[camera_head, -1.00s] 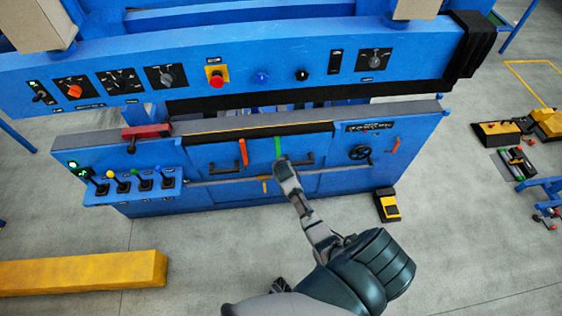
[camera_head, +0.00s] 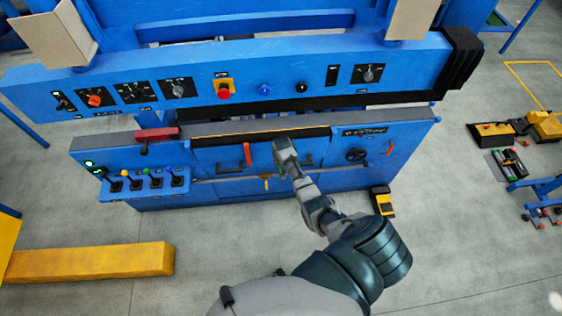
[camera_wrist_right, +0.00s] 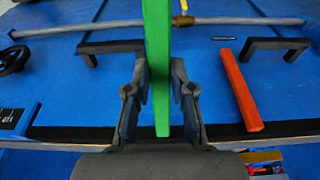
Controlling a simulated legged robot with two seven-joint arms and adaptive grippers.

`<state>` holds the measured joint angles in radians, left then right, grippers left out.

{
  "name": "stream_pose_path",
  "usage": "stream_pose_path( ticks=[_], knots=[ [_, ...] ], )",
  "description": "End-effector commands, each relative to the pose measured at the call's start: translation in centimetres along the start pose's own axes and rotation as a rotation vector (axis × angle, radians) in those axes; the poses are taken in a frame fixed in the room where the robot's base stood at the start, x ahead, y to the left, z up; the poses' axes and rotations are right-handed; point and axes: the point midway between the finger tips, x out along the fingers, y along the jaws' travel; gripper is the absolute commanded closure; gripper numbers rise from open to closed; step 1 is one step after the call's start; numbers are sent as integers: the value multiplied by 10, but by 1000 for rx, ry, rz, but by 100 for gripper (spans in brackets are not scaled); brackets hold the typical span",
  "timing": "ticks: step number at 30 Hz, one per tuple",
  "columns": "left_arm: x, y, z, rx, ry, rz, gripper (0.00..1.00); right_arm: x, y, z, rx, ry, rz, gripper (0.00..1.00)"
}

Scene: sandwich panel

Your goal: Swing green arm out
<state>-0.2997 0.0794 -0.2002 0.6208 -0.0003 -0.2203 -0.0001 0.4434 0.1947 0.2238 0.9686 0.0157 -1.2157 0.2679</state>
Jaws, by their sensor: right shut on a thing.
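The green arm (camera_wrist_right: 158,60) is a flat green bar on the blue panel, running down the middle of the right wrist view. My right gripper (camera_wrist_right: 160,90) has a finger on each side of it and is shut on it near its end. In the head view my right gripper (camera_head: 285,160) is at the front of the blue panel (camera_head: 210,165) and hides most of the green arm. My left gripper is not in view.
An orange-red bar (camera_head: 247,154) is left of my right gripper, with black handles nearby. A handwheel (camera_head: 357,155) is on the right. The upper control beam (camera_head: 240,72) overhangs the panel. Colored levers (camera_head: 150,180) stand at the left.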

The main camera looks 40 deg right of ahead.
Motion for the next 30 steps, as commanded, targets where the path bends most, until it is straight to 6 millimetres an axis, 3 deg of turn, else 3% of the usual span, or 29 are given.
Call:
stream_pose_path(
  ticks=[12, 30],
  knots=[
    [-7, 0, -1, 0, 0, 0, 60, -21, 0, -5, 1, -219, 1, 100],
    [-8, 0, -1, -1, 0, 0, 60, -25, 0, -7, 0, -254, 1, 100]
  ],
)
